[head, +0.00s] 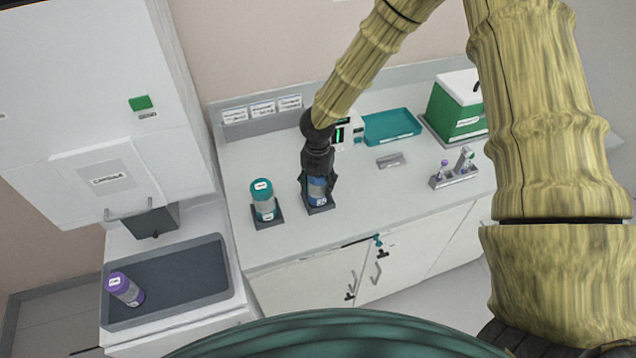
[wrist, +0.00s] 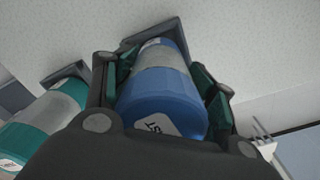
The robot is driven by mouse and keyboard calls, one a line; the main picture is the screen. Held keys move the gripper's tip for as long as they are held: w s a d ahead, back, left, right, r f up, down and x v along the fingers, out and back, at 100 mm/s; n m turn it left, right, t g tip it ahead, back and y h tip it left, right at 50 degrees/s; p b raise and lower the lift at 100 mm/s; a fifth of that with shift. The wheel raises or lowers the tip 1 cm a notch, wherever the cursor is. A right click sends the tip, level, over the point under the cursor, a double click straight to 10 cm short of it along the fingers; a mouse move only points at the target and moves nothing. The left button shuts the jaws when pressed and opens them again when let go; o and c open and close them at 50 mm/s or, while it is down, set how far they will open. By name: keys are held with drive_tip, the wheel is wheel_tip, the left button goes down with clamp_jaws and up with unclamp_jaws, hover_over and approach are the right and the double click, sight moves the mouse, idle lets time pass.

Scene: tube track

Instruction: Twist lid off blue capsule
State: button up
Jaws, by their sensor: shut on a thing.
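The blue capsule (head: 317,190) stands upright in a dark square holder (head: 320,208) on the counter, partly hidden by my gripper. In the wrist view the capsule (wrist: 165,62) shows a blue lid (wrist: 162,103) with a white label and a grey middle band. My gripper (head: 316,178) points down over the capsule from above. In the wrist view my gripper's fingers (wrist: 160,85) lie on both sides of the blue lid and are shut on it. The lid sits on the capsule, with no gap visible between them.
A teal capsule (head: 263,205) stands in its own holder close on the left. A purple-lidded capsule (head: 126,290) lies in a dark tray (head: 210,282). Behind are a small device (head: 350,133) and a teal tray (head: 391,126). A tube rack (head: 455,177) and green box (head: 453,118) stand right.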

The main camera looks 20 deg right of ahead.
drive_tip(key=shift+r, duration=4.7)
drive_tip(key=shift+d, duration=0.1)
